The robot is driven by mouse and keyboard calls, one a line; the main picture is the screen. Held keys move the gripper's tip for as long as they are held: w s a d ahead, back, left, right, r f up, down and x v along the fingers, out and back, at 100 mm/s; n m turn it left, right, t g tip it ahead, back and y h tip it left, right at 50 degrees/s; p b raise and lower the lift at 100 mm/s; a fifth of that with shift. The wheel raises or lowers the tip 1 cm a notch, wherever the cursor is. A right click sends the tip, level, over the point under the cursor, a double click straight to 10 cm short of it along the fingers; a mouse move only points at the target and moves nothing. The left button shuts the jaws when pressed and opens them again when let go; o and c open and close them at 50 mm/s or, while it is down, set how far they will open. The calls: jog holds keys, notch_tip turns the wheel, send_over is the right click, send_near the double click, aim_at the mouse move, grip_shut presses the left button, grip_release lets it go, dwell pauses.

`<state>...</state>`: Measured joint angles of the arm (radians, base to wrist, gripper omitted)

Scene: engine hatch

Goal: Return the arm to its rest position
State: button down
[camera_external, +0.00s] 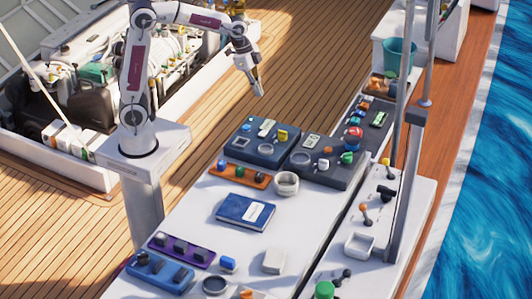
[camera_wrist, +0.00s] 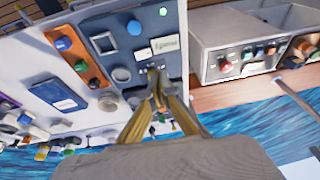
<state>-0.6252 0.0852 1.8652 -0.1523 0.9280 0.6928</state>
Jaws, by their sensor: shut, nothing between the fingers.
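My gripper (camera_external: 259,88) is shut and empty. In the external view it hangs in the air above and behind the far end of the white table (camera_external: 215,205), with its fingers pointing down. In the wrist view my gripper (camera_wrist: 158,100) shows its fingertips together, with nothing between them. My arm rises from its pedestal at the left, bends over at the top and reaches to the right.
Two dark panels (camera_external: 247,150) with small parts stand below the gripper. A blue book (camera_external: 245,211), a grey ring-shaped cup (camera_external: 286,183) and an orange strip (camera_external: 240,175) lie on the table. Upright posts (camera_external: 408,190) stand at the right. The air around the gripper looks clear.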

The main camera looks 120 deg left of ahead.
jog(key=shift+n, duration=0.4)
jog(key=s+d+t, duration=0.1)
jog(key=s+d, duration=0.7)
jog(key=d, duration=0.4)
jog(key=s+d+r+t, duration=0.1)
jog(key=s+d, duration=0.8)
jog(key=d, duration=0.3)
jog(key=shift+s+d+m+h, duration=0.3)
jog(key=shift+d+m, duration=0.1)
